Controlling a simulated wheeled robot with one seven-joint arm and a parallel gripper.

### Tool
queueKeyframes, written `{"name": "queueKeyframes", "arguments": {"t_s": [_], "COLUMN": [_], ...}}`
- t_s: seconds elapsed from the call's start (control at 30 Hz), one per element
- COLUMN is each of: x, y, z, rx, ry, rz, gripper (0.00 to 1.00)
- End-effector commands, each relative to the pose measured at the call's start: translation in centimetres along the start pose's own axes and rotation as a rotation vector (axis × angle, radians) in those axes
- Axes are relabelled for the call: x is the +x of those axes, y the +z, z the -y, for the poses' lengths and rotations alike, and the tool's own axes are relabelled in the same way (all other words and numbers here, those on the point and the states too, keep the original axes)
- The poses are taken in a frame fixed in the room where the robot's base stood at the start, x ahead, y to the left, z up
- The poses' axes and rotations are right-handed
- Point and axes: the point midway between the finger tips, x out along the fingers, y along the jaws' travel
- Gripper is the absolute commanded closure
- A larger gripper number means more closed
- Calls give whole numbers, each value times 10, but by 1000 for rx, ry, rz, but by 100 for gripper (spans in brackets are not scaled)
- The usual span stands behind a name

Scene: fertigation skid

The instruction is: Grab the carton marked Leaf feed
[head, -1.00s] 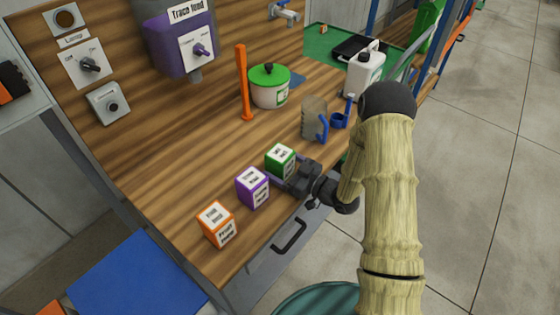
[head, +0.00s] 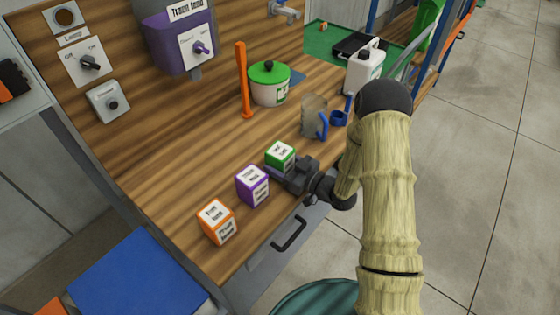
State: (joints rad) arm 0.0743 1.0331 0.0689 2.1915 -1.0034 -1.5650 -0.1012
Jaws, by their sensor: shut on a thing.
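A green-edged carton (head: 281,153) with a white label stands on the wooden bench top, at the right end of a row of three cartons in the head view. Its print is too small to read surely. My gripper (head: 284,171) comes from the right and is shut on this green carton. A dark finger hides the lower part of its front, and the far finger is mostly hidden behind it. The carton looks upright, at bench level.
A purple carton (head: 252,186) stands close to the left of my gripper, and an orange carton (head: 217,222) farther left. A clear jug (head: 313,117) with a blue handle and a green-lidded pot (head: 268,84) stand behind.

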Motion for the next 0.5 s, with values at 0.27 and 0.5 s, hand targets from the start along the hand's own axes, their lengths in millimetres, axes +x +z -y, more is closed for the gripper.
{"name": "queueKeyframes", "arguments": {"t_s": [0.27,0.5], "x": [-3,-30], "y": [-4,-23], "z": [-1,-2], "rx": [-2,-2], "ry": [1,5], "rz": [-2,-2], "gripper": [75,75]}}
